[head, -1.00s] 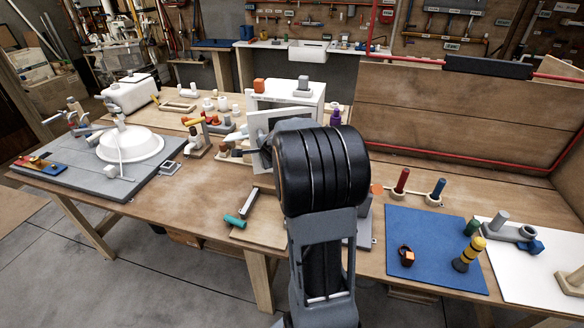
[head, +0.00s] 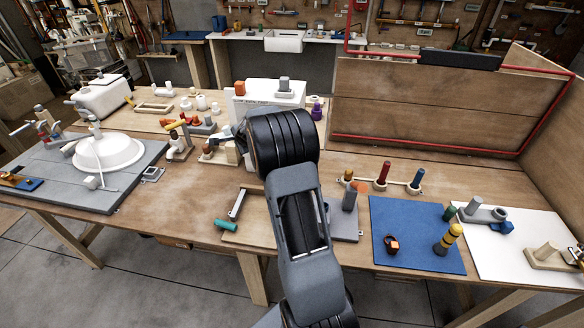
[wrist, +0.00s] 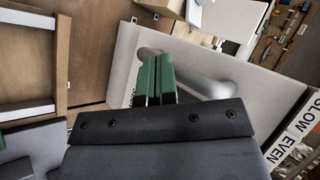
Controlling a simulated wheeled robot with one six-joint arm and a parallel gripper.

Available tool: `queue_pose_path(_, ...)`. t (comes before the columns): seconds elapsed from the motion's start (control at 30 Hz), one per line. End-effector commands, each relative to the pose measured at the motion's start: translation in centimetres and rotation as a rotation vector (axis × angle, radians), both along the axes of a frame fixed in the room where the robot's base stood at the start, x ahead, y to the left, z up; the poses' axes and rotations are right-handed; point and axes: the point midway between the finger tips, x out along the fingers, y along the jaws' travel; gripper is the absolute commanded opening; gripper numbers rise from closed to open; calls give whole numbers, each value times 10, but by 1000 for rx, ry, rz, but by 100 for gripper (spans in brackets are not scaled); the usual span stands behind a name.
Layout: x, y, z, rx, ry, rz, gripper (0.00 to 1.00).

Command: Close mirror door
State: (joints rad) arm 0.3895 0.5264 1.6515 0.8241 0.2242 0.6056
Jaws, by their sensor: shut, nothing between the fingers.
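The white cabinet (head: 262,95) stands on the bench behind my arm in the head view. Its mirror door is mostly hidden there by my arm. In the wrist view a pale flat panel that looks like the mirror door (wrist: 262,92) fills the middle right, with a rounded grey handle (wrist: 212,80) on it. My gripper (wrist: 158,62) has green fingers, shut together with nothing between them. The fingertips lie over the panel beside the handle. I cannot tell if they touch either.
A "SLOW EVEN" label (wrist: 302,122) shows beside the panel. A purple item (head: 316,107) stands right of the cabinet, and wooden fixtures (head: 180,142) stand left. A teal-handled tool (head: 226,225) lies in front. A blue mat (head: 415,215) holds small parts at right.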

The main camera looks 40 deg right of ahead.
Motion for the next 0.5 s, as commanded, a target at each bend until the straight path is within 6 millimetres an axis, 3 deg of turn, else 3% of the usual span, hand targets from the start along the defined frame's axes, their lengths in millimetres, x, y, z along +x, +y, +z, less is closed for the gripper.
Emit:
queue_pose_path(0.17,-2,1,0,-1,-1,-2,0)
queue_pose_path(0.43,-24,28,-2,0,-1,1,0)
queue_pose_path(0.5,-33,33,18,-2,-3,-1,0)
